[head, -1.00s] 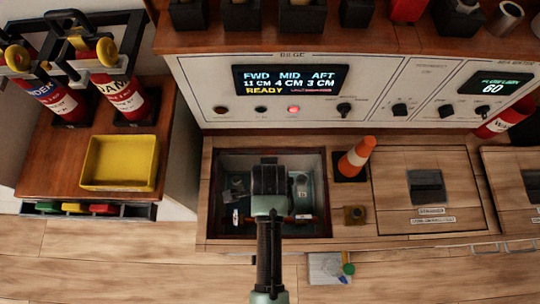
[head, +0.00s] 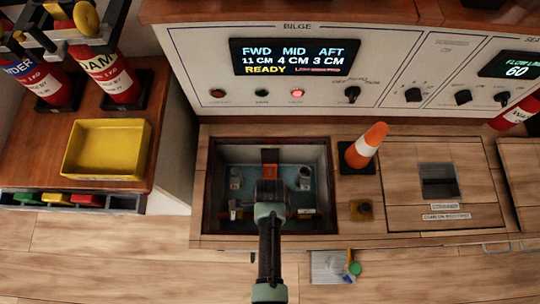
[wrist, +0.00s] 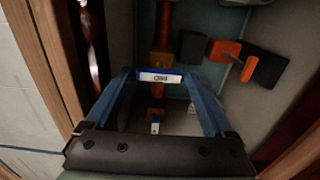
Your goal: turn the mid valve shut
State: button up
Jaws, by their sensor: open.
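My gripper (wrist: 158,76) reaches down into the open bilge hatch and is open, its two blue fingers apart. A small blue-edged label plate (wrist: 160,77) shows between the fingertips; its lettering is not clear to me. An orange pipe (wrist: 164,22) runs beyond it, with an orange part below the plate. An orange lever (wrist: 236,58) on a dark fitting stands to the right, apart from the fingers. I cannot tell for sure which part is the mid valve. In the head view my gripper (head: 270,192) hides the middle of the pit, and its fingertips are hidden.
The wooden hatch rim (head: 203,190) closes around my arm. An orange and white cone (head: 366,146) stands right of the opening. The bilge display (head: 293,56) reads FWD 11, MID 4, AFT 3 CM, READY. A yellow tray (head: 66,150) sits at left.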

jog(key=c, duration=1.1)
jog(key=shift+n+p, duration=0.3)
jog(key=n+p, duration=0.1)
jog(key=n, duration=0.1)
jog(key=shift+r+n+p, duration=0.1)
jog(key=shift+n+p, duration=0.2)
jog(key=shift+p, duration=0.1)
jog(key=n+p, duration=0.2)
jog(key=n, duration=0.3)
jog(key=n+p, duration=0.1)
jog(key=n, duration=0.4)
jog(key=shift+p, duration=0.3)
jog(key=n, duration=0.4)
jog(key=shift+n+p, duration=0.3)
jog(key=shift+p, duration=0.05)
jog(key=shift+f, duration=0.2)
